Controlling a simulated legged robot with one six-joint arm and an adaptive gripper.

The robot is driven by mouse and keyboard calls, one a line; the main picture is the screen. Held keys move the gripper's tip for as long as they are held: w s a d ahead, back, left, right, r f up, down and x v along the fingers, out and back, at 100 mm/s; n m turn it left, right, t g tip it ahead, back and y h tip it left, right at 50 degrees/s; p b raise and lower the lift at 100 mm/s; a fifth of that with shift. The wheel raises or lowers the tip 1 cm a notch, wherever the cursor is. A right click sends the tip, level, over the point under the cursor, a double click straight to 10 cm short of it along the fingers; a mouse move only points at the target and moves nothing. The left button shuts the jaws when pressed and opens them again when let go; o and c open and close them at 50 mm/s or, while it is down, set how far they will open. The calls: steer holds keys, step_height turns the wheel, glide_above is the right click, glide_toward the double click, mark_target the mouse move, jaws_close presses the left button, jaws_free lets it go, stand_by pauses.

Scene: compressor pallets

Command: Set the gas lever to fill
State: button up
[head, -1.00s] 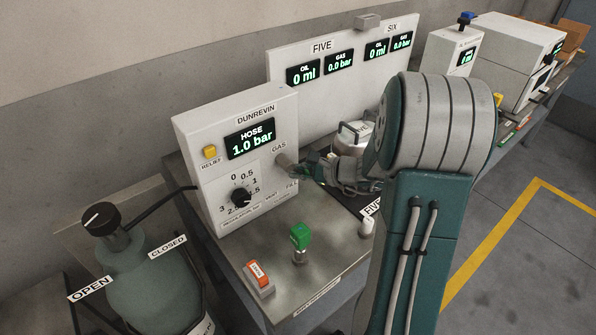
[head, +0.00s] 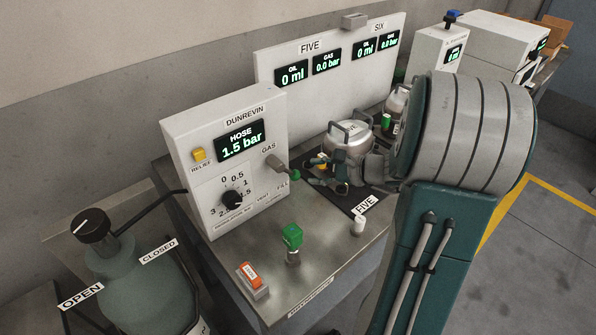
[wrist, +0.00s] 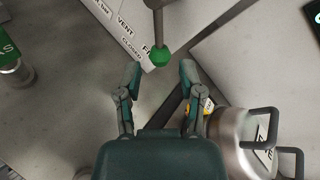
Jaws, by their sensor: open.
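The gas lever (head: 281,167) is on the front of the white DUNREVIN box, under the word GAS. Its green ball end (head: 294,174) points to the lower right, towards the side with the FILL label (head: 282,186) rather than VENT (head: 262,197). My gripper (head: 317,174) is just right of the ball, apart from it. In the wrist view the green ball (wrist: 160,57) lies just beyond and between the tips of my open, empty gripper (wrist: 160,72). The hose display (head: 241,140) reads 1.5 bar.
A green-capped valve (head: 291,237) and an orange switch (head: 252,279) are on the bench front. A black regulator knob (head: 232,199) and yellow relief button (head: 198,154) are on the box.

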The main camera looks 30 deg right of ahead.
steer(key=v, duration=0.4)
steer(key=shift+f, duration=0.1)
stand_by(0.3)
steer(key=s+a+r+n+g, duration=0.1)
steer(key=s+a+n+g, duration=0.1)
steer(key=a, duration=0.3)
steer(key=s+a+r+n+g+h, duration=0.1)
steer(key=s+a+n+g, duration=0.1)
steer(key=a+n, duration=0.2)
steer(key=s+a+r+n+g, duration=0.1)
steer(key=s+a+n+g, duration=0.1)
steer(key=a, duration=0.4)
steer(key=shift+a+r+n+g+h, duration=0.1)
steer(key=shift+n+g+h, duration=0.2)
steer(key=shift+n, duration=0.6)
steer(key=s+a+r+n+t+h, duration=0.1)
steer(key=s+a+r+n+h, duration=0.3)
steer(key=s+n, duration=0.5)
steer(key=n+h, duration=0.2)
steer(key=shift+a+r+h, duration=0.2)
steer(key=shift+r+h, duration=0.1)
steer(key=shift+h, duration=0.1)
